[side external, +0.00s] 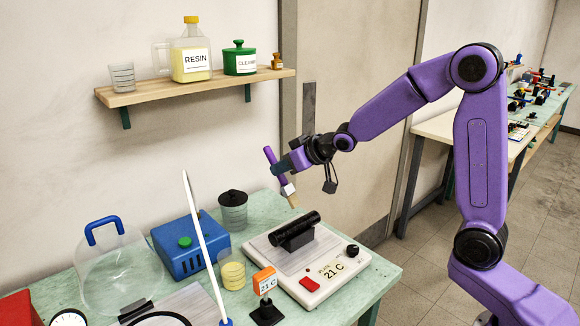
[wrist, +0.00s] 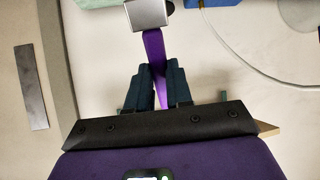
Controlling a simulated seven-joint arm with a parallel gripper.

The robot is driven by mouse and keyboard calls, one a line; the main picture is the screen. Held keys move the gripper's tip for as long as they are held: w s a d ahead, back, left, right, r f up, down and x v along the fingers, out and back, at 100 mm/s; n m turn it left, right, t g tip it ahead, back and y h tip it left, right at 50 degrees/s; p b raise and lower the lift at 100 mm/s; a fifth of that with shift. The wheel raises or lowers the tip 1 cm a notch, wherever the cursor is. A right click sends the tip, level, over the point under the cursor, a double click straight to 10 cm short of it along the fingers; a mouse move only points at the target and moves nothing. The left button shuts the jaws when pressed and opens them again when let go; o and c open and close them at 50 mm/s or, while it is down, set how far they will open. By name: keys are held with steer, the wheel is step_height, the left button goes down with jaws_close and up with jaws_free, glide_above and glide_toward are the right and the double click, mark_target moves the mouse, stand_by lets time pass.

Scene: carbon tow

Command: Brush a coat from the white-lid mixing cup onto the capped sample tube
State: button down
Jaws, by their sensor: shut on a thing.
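My gripper (side external: 281,168) is shut on a brush with a purple handle (side external: 269,154), a pale metal ferrule and tan bristles. The brush is tilted, bristles down, above a black tube (side external: 296,230) and apart from it. The tube lies on a black block on a white hot plate (side external: 312,284); I cannot make out a separate cap. A clear cup with yellow contents (side external: 232,274) stands left of the plate. A grey cup with a black lid (side external: 233,212) stands behind; I see no white lid. In the wrist view, the fingers (wrist: 158,88) pinch the purple handle (wrist: 153,47).
A white rod (side external: 203,240) slants up near the yellow cup. A wooden shelf (side external: 140,94) with bottles hangs behind.

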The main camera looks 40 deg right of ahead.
steer(key=s+a+r+n+t+y, duration=0.25)
steer(key=a+n+y, duration=0.5)
steer(key=a, duration=0.75)
step_height(320, 180, down, 16)
steer(key=y, duration=0.3)
steer(key=shift+a+m+g, duration=0.35)
steer(key=shift+m, duration=0.1)
stand_by(0.4)
steer(key=shift+r, duration=0.1)
stand_by(1.1)
step_height(320, 180, up, 9)
stand_by(1.1)
steer(key=shift+d, duration=0.1)
stand_by(0.8)
